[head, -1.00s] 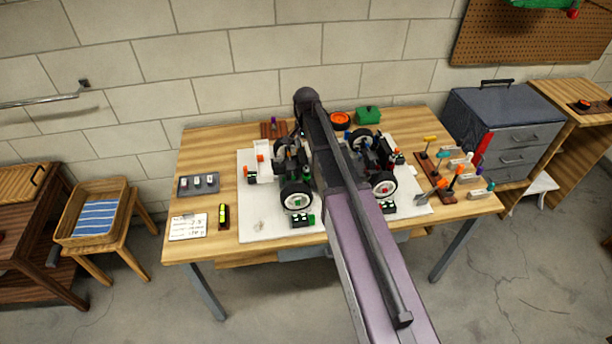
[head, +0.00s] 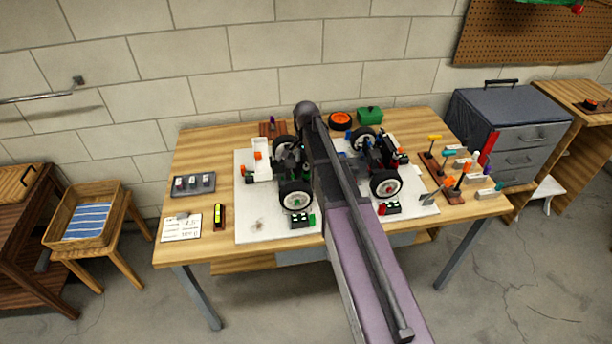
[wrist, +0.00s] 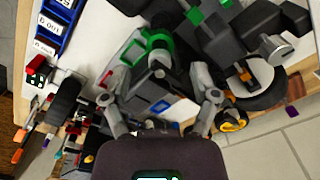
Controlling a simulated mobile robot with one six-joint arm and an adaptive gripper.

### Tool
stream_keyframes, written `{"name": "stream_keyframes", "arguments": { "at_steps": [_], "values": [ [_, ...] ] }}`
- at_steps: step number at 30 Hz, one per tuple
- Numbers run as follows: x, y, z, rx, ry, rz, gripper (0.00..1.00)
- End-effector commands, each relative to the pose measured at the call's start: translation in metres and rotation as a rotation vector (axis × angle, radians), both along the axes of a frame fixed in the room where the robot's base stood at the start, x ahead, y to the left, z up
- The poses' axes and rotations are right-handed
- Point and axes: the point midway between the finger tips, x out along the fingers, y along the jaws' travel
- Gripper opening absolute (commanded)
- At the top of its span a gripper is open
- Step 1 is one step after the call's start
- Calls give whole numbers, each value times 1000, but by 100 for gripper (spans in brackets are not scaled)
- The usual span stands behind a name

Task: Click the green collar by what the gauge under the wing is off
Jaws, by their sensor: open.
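The racecar stands on a white mat (head: 256,228) on the wooden table, and my arm hides its middle in the head view. Its left front wheel (head: 294,195) and right front wheel (head: 386,184) show on either side of the arm. In the wrist view a green ring-shaped part (wrist: 156,42), seemingly the green collar, sits on a dark cylinder among the car's black parts. My gripper (wrist: 161,82) is open, with its fingers spread below that ring; I cannot tell whether they touch anything. I cannot make out the gauge or its reading.
A written card (head: 181,228) and a yellow level (head: 219,217) lie at the table's left front, below a grey tray (head: 193,184). Hand tools stand in a rack (head: 447,188) at the right. An orange round dish (head: 340,121) and a green box (head: 370,116) stand at the back.

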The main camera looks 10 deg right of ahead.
Motion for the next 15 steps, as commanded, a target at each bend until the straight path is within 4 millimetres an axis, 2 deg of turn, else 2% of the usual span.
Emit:
{"name": "stream_keyframes", "arguments": {
  "at_steps": [3,15],
  "values": [
    [0,0,-13,0,0,0,77],
    [0,0,-39,0,0,0,77]
  ]
}}
